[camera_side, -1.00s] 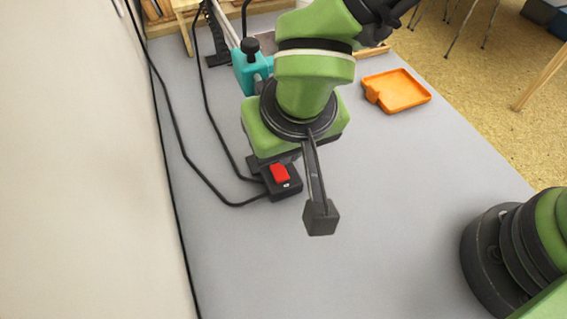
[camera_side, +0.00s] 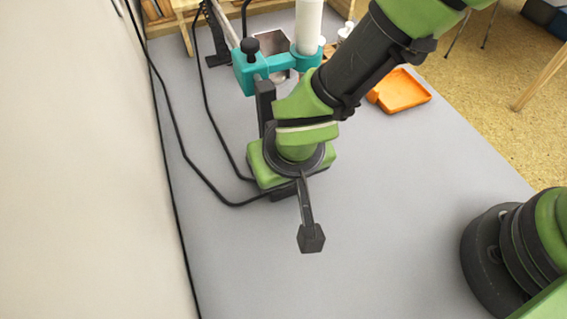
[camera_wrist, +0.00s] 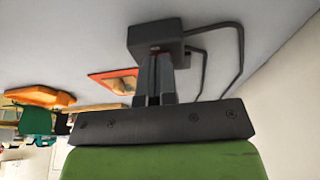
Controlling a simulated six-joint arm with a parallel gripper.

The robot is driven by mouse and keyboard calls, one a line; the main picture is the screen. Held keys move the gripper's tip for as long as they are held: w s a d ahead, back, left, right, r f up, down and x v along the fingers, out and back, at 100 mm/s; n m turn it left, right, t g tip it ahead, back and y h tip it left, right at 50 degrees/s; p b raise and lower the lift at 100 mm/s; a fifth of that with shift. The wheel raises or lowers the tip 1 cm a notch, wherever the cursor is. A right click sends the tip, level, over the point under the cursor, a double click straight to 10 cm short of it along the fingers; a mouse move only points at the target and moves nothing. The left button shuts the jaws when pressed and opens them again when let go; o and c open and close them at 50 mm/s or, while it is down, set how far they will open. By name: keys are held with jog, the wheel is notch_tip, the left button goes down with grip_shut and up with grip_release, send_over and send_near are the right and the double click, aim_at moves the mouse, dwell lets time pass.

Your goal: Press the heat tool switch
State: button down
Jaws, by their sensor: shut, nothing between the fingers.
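The switch box (camera_wrist: 155,38) is a small black block with cables; the wrist view shows it beyond my fingers. In the side view only a dark edge of it (camera_side: 283,193) shows under my gripper's green body. Its red switch is hidden there. My gripper (camera_wrist: 156,57) is shut and empty, with its fingertips in line with the box; I cannot tell whether they touch the switch. The heat tool (camera_side: 309,25) is a white cylinder held upright in a teal clamp (camera_side: 259,68) behind my wrist.
Black cables (camera_side: 172,125) run along the wall side to the switch box. An orange tray (camera_side: 402,91) lies at the back right, partly behind my arm. A metal plate (camera_side: 271,44) lies behind the clamp. The grey table is clear in front and to the right.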

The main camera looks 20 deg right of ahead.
jog(key=shift+w, duration=0.1)
jog(key=shift+w+r, duration=0.3)
jog(key=shift+w, duration=0.4)
jog(key=shift+r, duration=0.1)
jog(key=shift+s+r, duration=0.1)
jog(key=shift+r, duration=0.2)
jog(key=s+v, duration=0.1)
jog(key=v, duration=1.2)
jog(key=shift+s+f, duration=0.2)
jog(key=shift+s, duration=0.15)
jog(key=s+d+r+m+t+y, duration=0.1)
jog(key=d+r+m, duration=0.1)
jog(key=d+r, duration=0.6)
jog(key=d+r+m+y, duration=0.1)
jog(key=d+r, duration=0.4)
jog(key=d, duration=0.7)
jog(key=s+d+m+t, duration=0.1)
jog(key=s+d+t, duration=0.1)
jog(key=s+d, duration=0.2)
jog(key=shift+s+d+r+t, duration=0.25)
jog(key=shift+s+r+t, duration=0.2)
jog(key=shift+s, duration=0.65)
